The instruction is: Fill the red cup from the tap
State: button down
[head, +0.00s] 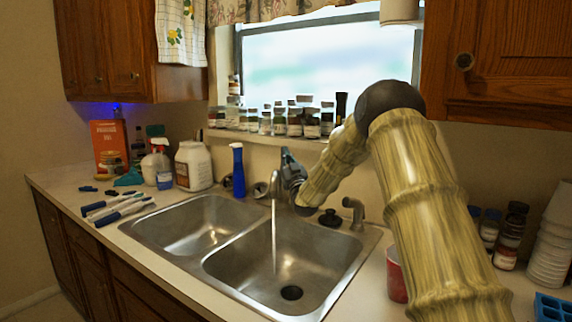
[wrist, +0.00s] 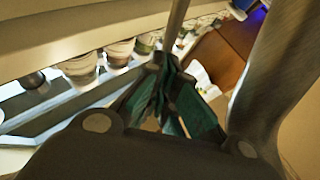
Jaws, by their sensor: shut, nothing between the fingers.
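The red cup (head: 395,278) stands on the counter right of the sink, partly hidden behind my arm. Water runs in a thin stream (head: 274,238) from the tap (head: 274,186) into the right basin (head: 335,262). My gripper (head: 284,156) is just above and behind the tap, and hides part of it. In the wrist view my gripper's fingers (wrist: 160,66) come together at the tips with nothing between them. A thin metal rod (wrist: 177,25) shows just beyond the fingertips; I cannot tell whether they touch it.
Small jars (head: 294,121) line the window sill. Markers (head: 118,208) lie on the left counter. Dark bottles (head: 511,235) and a blue tray (head: 552,307) are at the right.

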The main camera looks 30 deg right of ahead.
dwell(0.3)
jog(key=r+b+v, duration=0.1)
jog(key=b+v, duration=0.1)
jog(key=v, duration=1.2)
jog(key=shift+s+a+r+b, duration=0.15)
jog(key=shift+s+r+b, duration=0.15)
jog(key=shift+s+b, duration=0.1)
